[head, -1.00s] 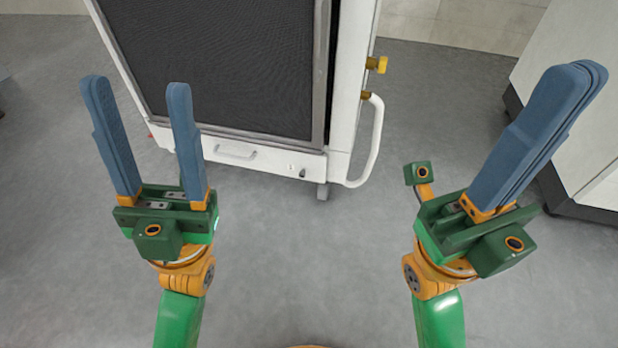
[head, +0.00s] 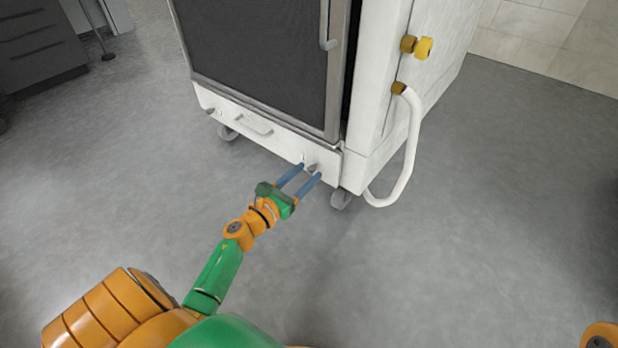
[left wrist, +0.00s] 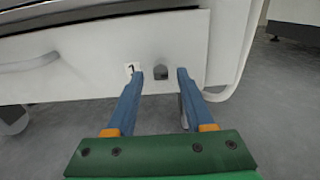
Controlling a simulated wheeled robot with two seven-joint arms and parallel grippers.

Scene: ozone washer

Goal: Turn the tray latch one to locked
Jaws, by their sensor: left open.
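The tray latch one (head: 312,168) is a small dark grey knob low on the right part of the washer's white tray front (head: 222,108). In the left wrist view the latch (left wrist: 161,73) sits just right of a small label marked 1 (left wrist: 132,70). My left gripper (head: 311,170) is open, its two blue fingers pointing at the tray front. In the left wrist view the left gripper's fingertips (left wrist: 161,72) stand on either side of the latch, with gaps between. I cannot tell whether they reach its depth. My right gripper is out of view.
The tray handle (head: 254,126) is left of the latch. The washer's dark door (head: 262,60) is above. Casters (head: 340,199) stand underneath. The grey floor around is clear.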

